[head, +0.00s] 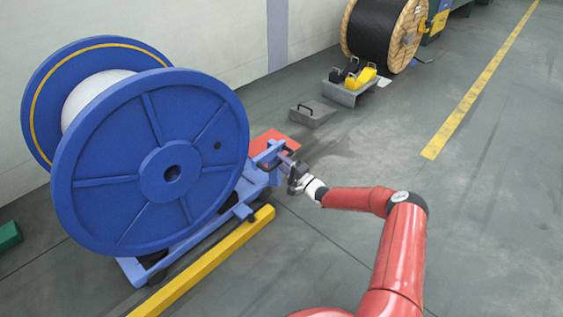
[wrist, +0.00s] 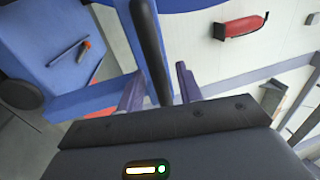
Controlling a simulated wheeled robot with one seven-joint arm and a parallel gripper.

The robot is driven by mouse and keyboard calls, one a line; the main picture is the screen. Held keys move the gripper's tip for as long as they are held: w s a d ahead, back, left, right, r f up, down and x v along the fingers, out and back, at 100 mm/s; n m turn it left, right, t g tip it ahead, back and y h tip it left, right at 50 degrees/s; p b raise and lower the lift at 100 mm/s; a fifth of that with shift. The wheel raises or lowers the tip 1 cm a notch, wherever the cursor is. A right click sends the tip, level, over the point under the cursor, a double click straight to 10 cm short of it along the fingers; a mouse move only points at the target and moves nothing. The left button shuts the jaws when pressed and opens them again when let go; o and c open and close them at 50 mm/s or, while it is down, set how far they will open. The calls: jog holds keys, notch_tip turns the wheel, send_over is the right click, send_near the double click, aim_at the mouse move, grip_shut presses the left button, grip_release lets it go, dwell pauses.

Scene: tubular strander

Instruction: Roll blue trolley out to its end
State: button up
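The blue trolley (head: 247,188) stands low on the floor at the left in the head view, carrying a large blue reel (head: 150,160) wound with white material. A black bar handle (head: 272,157) is at the trolley's end nearest my arm. My gripper (head: 290,166) is at that end, close to the handle. In the wrist view, the black handle (wrist: 149,45) runs between the two fingers of my gripper (wrist: 160,76). A gap shows on both sides of the bar, so the fingers look open around it. The lower end of the bar is hidden behind the gripper body.
A yellow rail (head: 205,262) lies along the trolley's near side. A red plate (head: 274,141) is on the floor behind the handle. A grey wedge (head: 312,114), yellow chocks (head: 365,76) and a wooden drum (head: 411,40) stand farther back. Floor at the right is clear.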

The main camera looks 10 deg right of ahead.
jog(key=shift+w+a+r, duration=0.1)
jog(key=shift+w+a, duration=0.1)
jog(key=shift+w, duration=0.15)
grip_shut()
jog(key=b, duration=0.2)
jog(key=shift+w+d+f+b, duration=0.25)
jog(key=shift+d+f+b, duration=0.05)
jog(key=shift+d+b, duration=0.1)
jog(key=shift+w+d+r+b, duration=0.1)
jog(key=shift+w+d+b, duration=0.35)
jog(key=shift+b, duration=0.4)
jog(key=shift+d+r, duration=0.2)
jog(key=shift+d, duration=0.05)
